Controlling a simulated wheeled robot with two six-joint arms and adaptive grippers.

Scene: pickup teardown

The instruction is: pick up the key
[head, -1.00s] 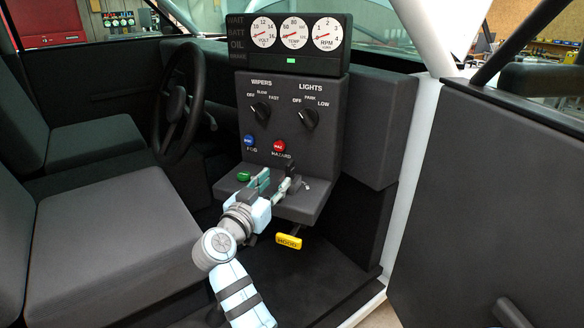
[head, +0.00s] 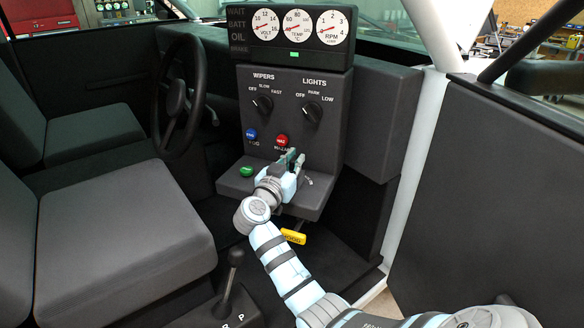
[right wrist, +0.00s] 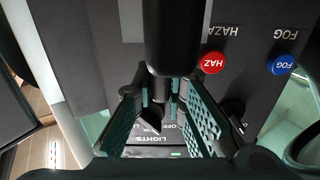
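My right gripper (head: 291,160) is over the ledge at the bottom of the dash console (head: 262,192), below the red hazard button. Its two fingers are apart. In the right wrist view, the gripper (right wrist: 163,98) has a dark round piece (right wrist: 174,40) with a narrower stem in front of and between its fingers. This may be the key, but I cannot make out its shape. I see no clear contact with the fingers. In the head view the gripper hides most of that spot. My left gripper is not in view.
A green button (head: 246,171) is on the ledge left of the gripper, and a yellow hood handle (head: 293,236) hangs below. The red hazard button (head: 281,140) and blue fog button (head: 251,134) are above. A gear lever (head: 236,258) stands in front, with a seat (head: 120,240) at left.

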